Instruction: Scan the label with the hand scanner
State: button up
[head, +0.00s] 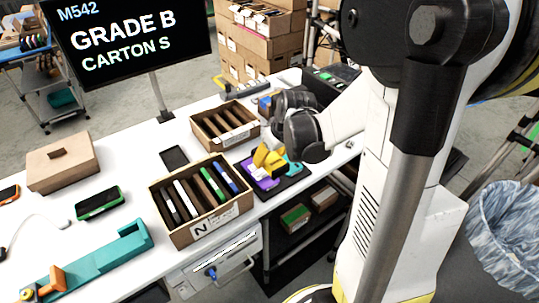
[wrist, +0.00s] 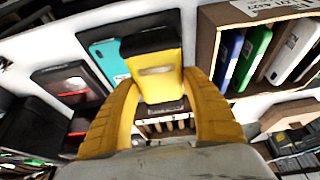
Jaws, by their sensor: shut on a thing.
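In the head view the scanner cannot be told apart from the yellow fingers. The far carton (head: 213,146) has a smaller pale label (head: 249,135), too small to read. In the wrist view a label (wrist: 262,7) shows on a carton rim (wrist: 207,45) at the top right.
A dark mat (head: 283,192) beside the near carton bears a purple and a teal device. A screen (head: 128,40) reads "GRADE B CARTON S". A closed brown box (head: 62,165), a dark phone (head: 99,203) and a teal fixture (head: 90,266) are on the white table's left.

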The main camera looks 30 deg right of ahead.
jog(key=shift+r, duration=0.1)
dwell(0.3)
notch_tip(320, 180, up, 5)
jog(key=p, duration=0.4)
jog(key=shift+d, duration=0.1)
